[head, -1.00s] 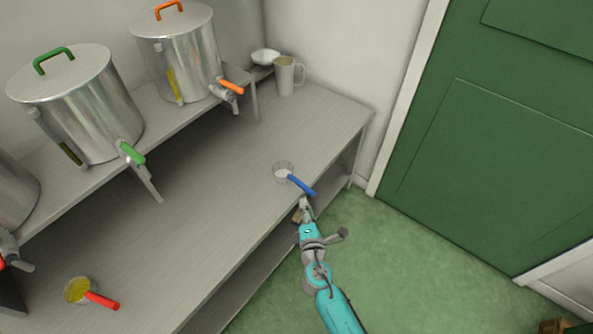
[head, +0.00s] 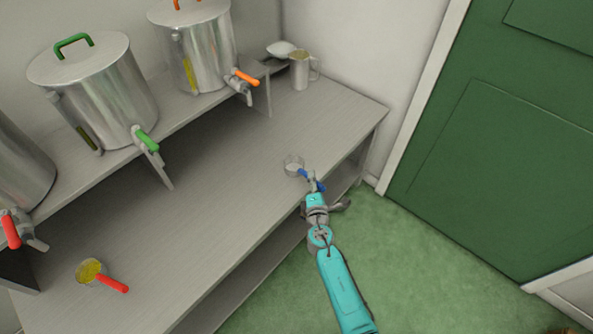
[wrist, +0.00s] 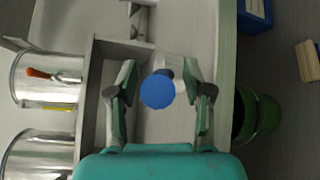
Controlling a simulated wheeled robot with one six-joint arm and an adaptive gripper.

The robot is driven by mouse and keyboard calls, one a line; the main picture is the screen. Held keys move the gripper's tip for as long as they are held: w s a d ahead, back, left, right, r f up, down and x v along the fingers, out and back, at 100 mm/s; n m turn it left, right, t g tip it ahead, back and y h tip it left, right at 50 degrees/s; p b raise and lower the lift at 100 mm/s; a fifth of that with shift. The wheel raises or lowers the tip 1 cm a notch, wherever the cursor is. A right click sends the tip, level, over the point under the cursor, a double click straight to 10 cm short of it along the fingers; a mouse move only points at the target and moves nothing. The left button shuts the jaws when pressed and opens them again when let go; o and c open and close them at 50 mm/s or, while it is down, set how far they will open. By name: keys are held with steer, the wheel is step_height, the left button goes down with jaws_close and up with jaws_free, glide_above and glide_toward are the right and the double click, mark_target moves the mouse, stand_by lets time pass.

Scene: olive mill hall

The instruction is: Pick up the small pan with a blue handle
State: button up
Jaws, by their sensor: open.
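The small pan (head: 293,162) sits on the metal table near its front edge, with its blue handle (head: 303,173) pointing toward me. My gripper (head: 314,182) is at the handle in the head view and covers part of it. In the wrist view my gripper (wrist: 160,80) is open, with a finger on each side of the blue handle (wrist: 157,92), which shows end-on as a round blue shape. The pan's bowl is mostly hidden behind the handle there.
A pan with a red handle (head: 92,271) holds something yellow at the table's left. Steel vats (head: 97,90) with coloured taps stand on a raised shelf behind. A metal jug (head: 300,70) is at the back corner. The table between is clear. A green door (head: 490,150) is at right.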

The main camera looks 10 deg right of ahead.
jaws_close()
steer(key=shift+r, duration=0.15)
stand_by(0.4)
